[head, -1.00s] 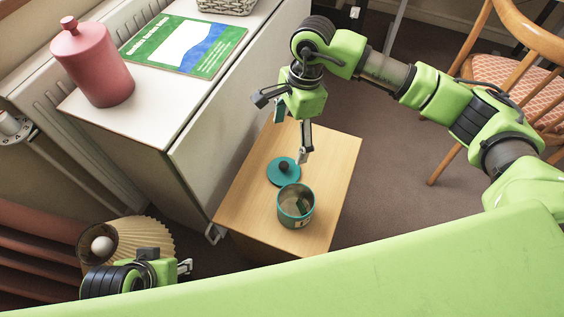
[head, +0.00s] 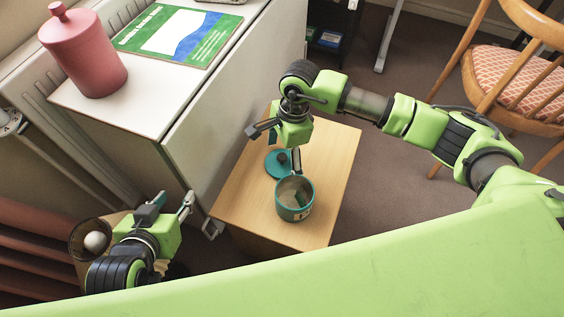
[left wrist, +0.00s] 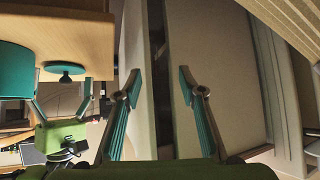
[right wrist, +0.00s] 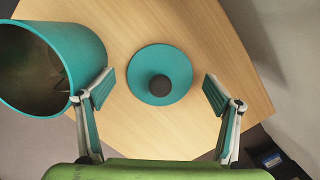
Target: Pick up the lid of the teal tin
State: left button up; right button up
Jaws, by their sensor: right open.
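The teal lid (head: 273,166) with its dark round knob lies on the small wooden table, beside the open teal tin (head: 294,206). My right gripper (head: 280,146) is open and empty over the lid and hides part of it. In the right wrist view the lid (right wrist: 160,62) is between and beyond the spread fingers, with the tin (right wrist: 88,42) at the left near one finger. In the left wrist view the lid (left wrist: 65,66) shows at the upper left. My left gripper (head: 170,199) is open and empty, left of the table by the white cabinet.
The wooden table (head: 325,160) has bare room right of the lid. A white cabinet (head: 225,100) stands close on its left, bearing a pink canister (head: 85,55) and a green book (head: 180,38). A lamp (head: 88,240) is near my left gripper. A wooden chair (head: 510,80) stands right.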

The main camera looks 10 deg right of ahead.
jog(key=c, duration=1.2)
